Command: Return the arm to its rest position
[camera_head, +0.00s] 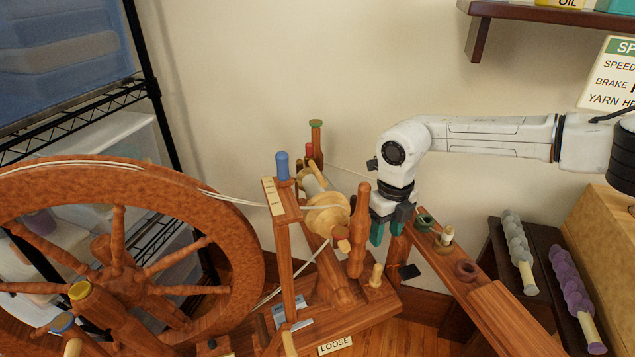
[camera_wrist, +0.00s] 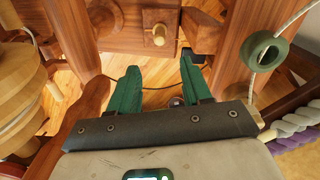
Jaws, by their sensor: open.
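My gripper (camera_head: 386,232) hangs from my white arm, pointing down, just right of the spinning wheel's upright wooden post (camera_head: 360,235). In the wrist view its two green fingers (camera_wrist: 160,92) are spread apart with nothing between them. The wooden floor and part of the wheel's frame show beyond the fingers. My arm reaches in from the right side of the head view.
The spinning wheel (camera_head: 250,270) with its bobbin (camera_head: 328,215) stands close left of my gripper. A wooden rail (camera_head: 490,295) with a green ring (camera_head: 424,220) lies close right. Grey yarn (camera_head: 518,250) and purple yarn (camera_head: 575,290) lie farther right. A shelf (camera_head: 540,14) hangs above.

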